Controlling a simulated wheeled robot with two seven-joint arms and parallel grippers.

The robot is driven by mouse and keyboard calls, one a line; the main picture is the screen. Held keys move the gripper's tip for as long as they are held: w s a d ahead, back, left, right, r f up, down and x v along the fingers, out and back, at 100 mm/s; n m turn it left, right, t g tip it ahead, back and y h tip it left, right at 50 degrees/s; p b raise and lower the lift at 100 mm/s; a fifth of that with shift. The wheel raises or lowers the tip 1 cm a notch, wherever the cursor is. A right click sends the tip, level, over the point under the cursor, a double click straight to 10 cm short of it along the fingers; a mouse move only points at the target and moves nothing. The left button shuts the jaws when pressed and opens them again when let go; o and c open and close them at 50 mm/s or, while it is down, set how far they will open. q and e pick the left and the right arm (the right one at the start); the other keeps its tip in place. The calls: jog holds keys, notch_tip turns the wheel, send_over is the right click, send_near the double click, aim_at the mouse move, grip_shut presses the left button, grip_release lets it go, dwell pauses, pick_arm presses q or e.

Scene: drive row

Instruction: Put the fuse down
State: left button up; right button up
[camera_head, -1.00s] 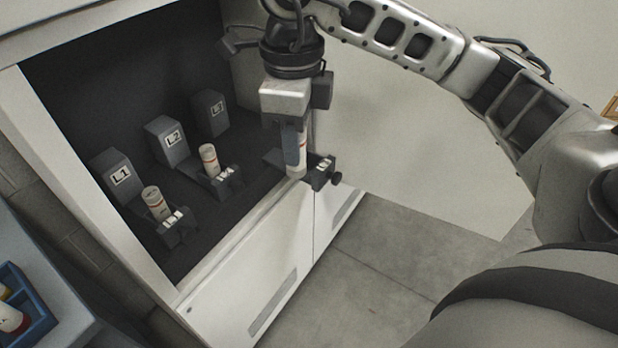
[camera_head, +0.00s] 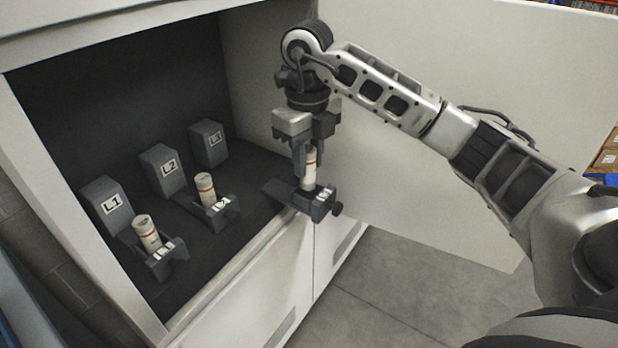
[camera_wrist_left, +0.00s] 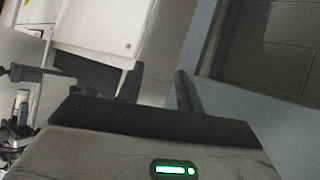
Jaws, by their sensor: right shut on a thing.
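The fuse (camera_head: 309,168), a white cylinder with a red band, stands upright at the dark holder (camera_head: 290,192) at the cabinet's front right edge. My right gripper (camera_head: 305,165) is shut on its upper part from above. The fuse's lower end meets the holder; I cannot tell if it is fully seated. My left gripper (camera_wrist_left: 160,88) shows only in the left wrist view, its fingers apart with nothing between them.
Two similar fuses stand tilted in the L1 holder (camera_head: 158,257) and the L2 holder (camera_head: 214,209). The L3 block (camera_head: 208,143) stands behind. The open cabinet door (camera_head: 420,165) is close to my right arm. Grey floor (camera_head: 400,300) lies clear in front.

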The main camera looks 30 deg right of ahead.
aim_at(309, 176)
jog(key=shift+w+d+f, duration=0.45)
jog(key=shift+w+f, duration=0.15)
jog(key=shift+f, duration=0.2)
jog(key=shift+w+d+f, duration=0.1)
jog(key=shift+f, duration=0.85)
jog(key=shift+w+d+f, duration=0.1)
jog(key=shift+f, duration=0.8)
jog(key=shift+f, duration=0.2)
jog(key=o, duration=1)
